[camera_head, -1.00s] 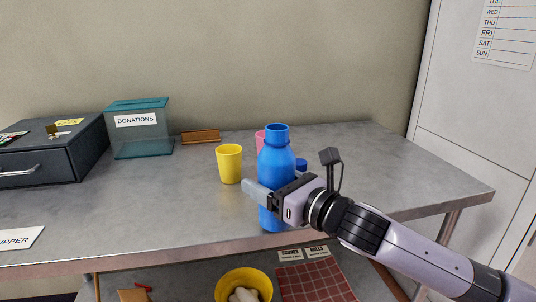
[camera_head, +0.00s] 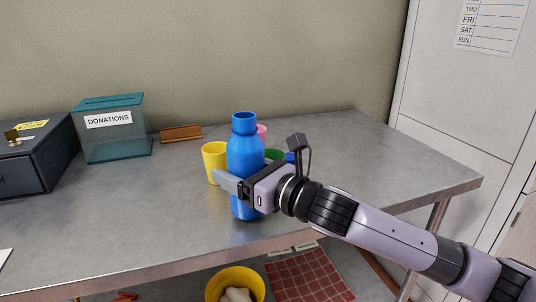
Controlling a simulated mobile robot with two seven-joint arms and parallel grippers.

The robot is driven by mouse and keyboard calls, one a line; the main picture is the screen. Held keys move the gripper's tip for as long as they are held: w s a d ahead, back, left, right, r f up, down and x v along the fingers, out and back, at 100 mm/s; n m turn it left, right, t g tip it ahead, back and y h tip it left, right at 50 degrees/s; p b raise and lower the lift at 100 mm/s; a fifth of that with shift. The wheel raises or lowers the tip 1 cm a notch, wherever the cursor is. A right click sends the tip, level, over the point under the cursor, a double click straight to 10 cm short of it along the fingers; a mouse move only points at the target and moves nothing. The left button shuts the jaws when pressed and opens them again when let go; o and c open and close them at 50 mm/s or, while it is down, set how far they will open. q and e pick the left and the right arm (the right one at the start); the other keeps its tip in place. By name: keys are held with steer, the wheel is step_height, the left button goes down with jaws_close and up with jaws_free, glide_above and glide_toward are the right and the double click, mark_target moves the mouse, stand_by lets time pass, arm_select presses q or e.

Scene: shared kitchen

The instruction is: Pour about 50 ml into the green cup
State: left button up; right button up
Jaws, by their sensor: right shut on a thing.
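My right gripper (camera_head: 244,186) is shut on a blue bottle (camera_head: 244,150) and holds it upright near the front edge of the metal table (camera_head: 110,215). The bottle's top opening shows no cap. Whether its base touches the table is hard to tell. The green cup (camera_head: 274,154) is mostly hidden behind the bottle and the gripper; only part of its rim shows, just right of the bottle. A yellow cup (camera_head: 213,158) stands just left of the bottle, partly behind it. A pink cup (camera_head: 262,131) shows a little behind the bottle. My left gripper is out of view.
A blue thing (camera_head: 290,157) shows right of the green cup, mostly hidden. A teal donations box (camera_head: 112,145), a brown wooden holder (camera_head: 181,134) and a dark cash drawer (camera_head: 38,165) stand left. A yellow bucket (camera_head: 235,284) is below. The table's right end is clear.

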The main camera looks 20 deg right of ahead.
steer(key=shift+r+m, duration=0.15)
steer(key=shift+m, duration=0.25)
